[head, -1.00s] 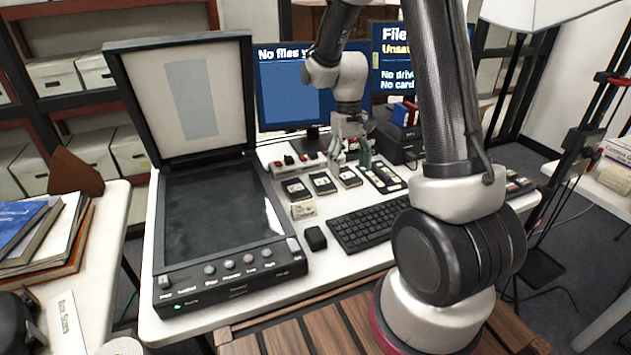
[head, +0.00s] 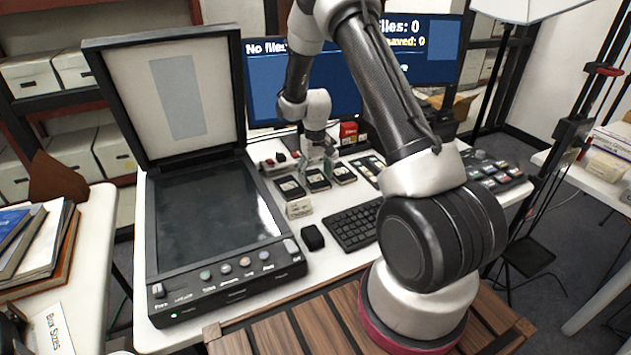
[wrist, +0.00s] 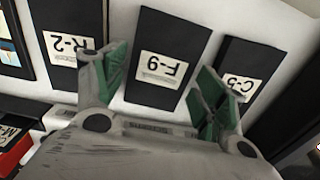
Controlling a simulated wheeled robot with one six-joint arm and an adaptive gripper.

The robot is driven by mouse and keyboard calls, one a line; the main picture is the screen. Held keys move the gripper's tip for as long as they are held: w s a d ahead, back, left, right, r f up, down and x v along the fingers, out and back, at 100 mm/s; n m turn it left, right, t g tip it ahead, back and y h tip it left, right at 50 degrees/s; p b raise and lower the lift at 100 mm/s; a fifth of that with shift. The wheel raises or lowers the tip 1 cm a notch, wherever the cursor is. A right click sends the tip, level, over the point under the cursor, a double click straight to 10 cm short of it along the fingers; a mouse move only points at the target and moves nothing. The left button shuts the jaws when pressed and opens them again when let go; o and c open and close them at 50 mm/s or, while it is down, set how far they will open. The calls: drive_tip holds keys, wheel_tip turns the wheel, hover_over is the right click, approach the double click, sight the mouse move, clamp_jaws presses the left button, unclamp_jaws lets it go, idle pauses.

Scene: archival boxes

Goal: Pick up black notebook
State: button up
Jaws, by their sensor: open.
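Several thin black notebook-like items with white labels lie in a row on the white desk. The wrist view shows three, labelled R-2 (wrist: 66,22), F-9 (wrist: 167,94) and C-5 (wrist: 250,58). In the head view they show as a left one (head: 290,188), a middle one (head: 317,180) and a right one (head: 343,173); their labels are too small to read there. My gripper (head: 318,161) is open and empty above the row.
A flatbed scanner (head: 215,215) with its lid raised stands left of the row. A keyboard (head: 355,226), a small black block (head: 313,238) and a label card (head: 299,207) lie in front. Monitors (head: 345,85) stand behind. A red item (head: 348,130) stands close behind the row.

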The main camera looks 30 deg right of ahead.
drive_tip(key=shift+f, duration=0.35)
drive_tip(key=c, duration=0.8)
